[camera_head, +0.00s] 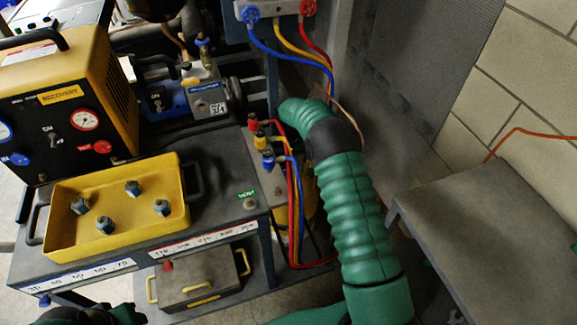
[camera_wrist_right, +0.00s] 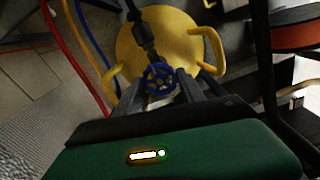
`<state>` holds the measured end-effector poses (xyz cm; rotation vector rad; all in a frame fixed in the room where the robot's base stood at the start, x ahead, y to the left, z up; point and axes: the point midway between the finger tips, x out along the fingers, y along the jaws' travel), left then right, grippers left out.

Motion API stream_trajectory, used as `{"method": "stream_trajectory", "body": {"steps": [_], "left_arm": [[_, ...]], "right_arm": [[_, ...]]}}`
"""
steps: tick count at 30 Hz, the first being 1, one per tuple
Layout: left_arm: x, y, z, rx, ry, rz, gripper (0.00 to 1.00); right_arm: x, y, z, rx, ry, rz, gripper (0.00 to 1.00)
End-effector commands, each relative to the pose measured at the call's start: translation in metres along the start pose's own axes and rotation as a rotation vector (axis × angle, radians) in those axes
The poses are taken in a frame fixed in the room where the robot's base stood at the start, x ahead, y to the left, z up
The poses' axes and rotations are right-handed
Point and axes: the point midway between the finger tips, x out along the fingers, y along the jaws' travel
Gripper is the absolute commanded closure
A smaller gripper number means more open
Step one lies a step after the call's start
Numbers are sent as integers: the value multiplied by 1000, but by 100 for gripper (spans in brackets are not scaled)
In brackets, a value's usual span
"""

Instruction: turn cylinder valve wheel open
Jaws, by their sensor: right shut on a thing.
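The blue cylinder valve wheel (camera_wrist_right: 160,78) sits on a dark valve stem above the yellow cylinder (camera_wrist_right: 150,40) in the right wrist view. My right gripper (camera_wrist_right: 159,86) is shut on the wheel, one finger on each side of it. In the head view, my green right arm reaches over beside the cart and hides the wheel and the gripper. Only a strip of the yellow cylinder (camera_head: 310,206) shows there, behind the hoses. A dark part at the bottom left of the head view may belong to my left arm; no left jaws show.
Red, yellow and blue hoses (camera_head: 290,195) hang between the cart and my right arm. The cart (camera_head: 225,215) carries a yellow tray (camera_head: 60,230) with several bolts and a recovery machine (camera_head: 70,100). A grey bench (camera_head: 490,230) stands at the right.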

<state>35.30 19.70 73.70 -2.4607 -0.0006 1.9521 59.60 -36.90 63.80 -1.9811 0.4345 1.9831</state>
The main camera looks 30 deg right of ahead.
Motion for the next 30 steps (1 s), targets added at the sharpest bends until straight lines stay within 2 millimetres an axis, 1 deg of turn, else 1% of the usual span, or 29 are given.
{"method": "stream_trajectory", "body": {"steps": [1, 2, 8, 14, 20, 30], "left_arm": [[0, 0, 0, 0, 0, 0, 58], [0, 0, 0, 0, 0, 0, 58], [-2, 0, 0, 0, 0, 0, 58], [-10, 0, -2, 0, 0, 0, 58], [-23, 0, -6, 0, 0, 0, 58], [-45, 0, -11, 0, 0, 0, 58]], "right_arm": [[0, 0, 0, 0, 0, 0, 91], [0, 0, 0, 0, 0, 0, 94], [-1, 0, 0, -12, 0, 0, 94], [-2, 0, 0, -75, -1, 1, 94], [-4, 0, 0, -208, -1, 0, 94], [-3, 0, 0, -523, 0, 0, 94]]}}
